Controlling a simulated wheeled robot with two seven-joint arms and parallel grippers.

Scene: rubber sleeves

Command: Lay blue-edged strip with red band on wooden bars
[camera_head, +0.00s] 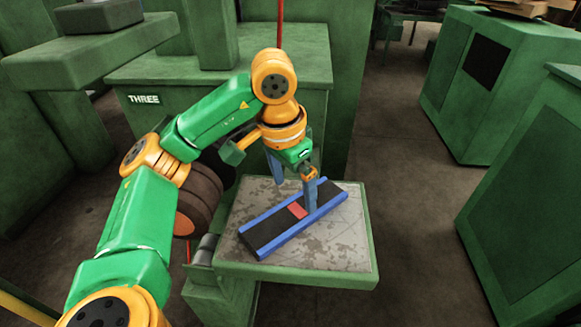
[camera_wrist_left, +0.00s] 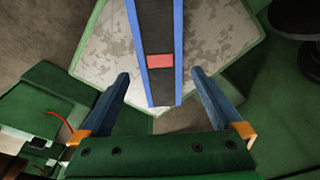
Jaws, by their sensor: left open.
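The strip (camera_head: 265,231) is black with blue long edges and a red band (camera_head: 298,210) across it. It lies slantwise on a small grey-topped table. My left gripper (camera_head: 293,197) is over the strip near the band, its blue fingers pointing down. In the left wrist view the strip (camera_wrist_left: 156,88) runs between the open fingers (camera_wrist_left: 160,73), with the red band (camera_wrist_left: 159,61) between or just beyond their tips. No grip on the strip shows. Brown wooden pieces (camera_head: 515,8) show at the top right, cut off by the frame; I cannot tell whether these are the wooden bars.
The small table (camera_head: 345,255) has a worn grey top and green rim. A green cabinet marked THREE (camera_head: 144,99) stands behind it. Green cabinets (camera_head: 480,85) stand at the right. Bare floor (camera_head: 420,220) lies between the table and the right cabinets.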

